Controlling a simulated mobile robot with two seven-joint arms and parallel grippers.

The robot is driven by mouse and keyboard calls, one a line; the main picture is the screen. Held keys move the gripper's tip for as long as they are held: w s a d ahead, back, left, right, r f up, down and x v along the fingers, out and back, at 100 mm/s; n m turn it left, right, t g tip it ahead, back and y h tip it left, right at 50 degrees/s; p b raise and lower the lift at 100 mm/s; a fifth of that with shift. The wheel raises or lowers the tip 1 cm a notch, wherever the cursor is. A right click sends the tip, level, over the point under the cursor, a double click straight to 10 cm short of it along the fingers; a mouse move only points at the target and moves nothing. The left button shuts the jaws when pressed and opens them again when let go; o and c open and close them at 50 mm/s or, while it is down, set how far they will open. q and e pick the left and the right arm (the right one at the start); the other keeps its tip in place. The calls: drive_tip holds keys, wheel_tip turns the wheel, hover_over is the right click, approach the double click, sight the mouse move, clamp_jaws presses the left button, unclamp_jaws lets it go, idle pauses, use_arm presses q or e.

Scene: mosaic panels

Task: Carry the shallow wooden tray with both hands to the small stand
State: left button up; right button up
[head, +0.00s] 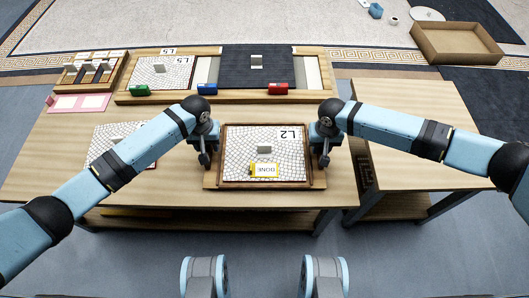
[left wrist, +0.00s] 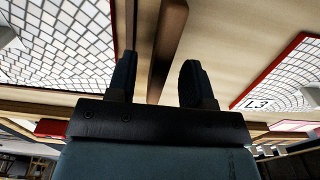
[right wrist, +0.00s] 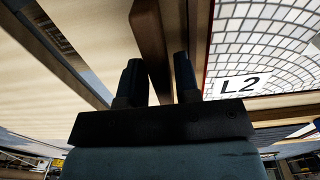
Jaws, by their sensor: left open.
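The shallow wooden tray (head: 212,180) lies on the large table and holds a mosaic panel (head: 290,165) marked L2. A yellow tag reading DONE (head: 265,170) lies on the panel. My left gripper (head: 205,158) is at the tray's left side. In the left wrist view its fingers are apart, with the tray's wooden edge (left wrist: 168,45) between them. My right gripper (head: 323,158) is at the right side. In the right wrist view its fingers sit close on both sides of the tray's edge (right wrist: 150,35). The small stand (head: 410,110) is at the right, its top clear.
A wooden board (head: 125,95) with panels and coloured blocks spans the table's back. A compartment box (head: 68,75) and pink card (head: 80,103) are at the back left. Another panel (head: 105,135) lies left of the tray. An open box (head: 455,60) stands behind the stand.

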use_arm(q)
drive_tip(key=shift+f, duration=0.8)
use_arm(e)
drive_tip(key=shift+f, duration=0.8)
use_arm(q)
drive_tip(key=c, duration=0.4)
use_arm(e)
drive_tip(key=c, duration=0.4)
use_arm(q)
clamp_jaws()
use_arm(e)
clamp_jaws()
use_arm(q)
drive_tip(key=shift+r, duration=0.1)
drive_tip(key=shift+r, duration=0.1)
use_arm(e)
drive_tip(key=shift+r, duration=0.2)
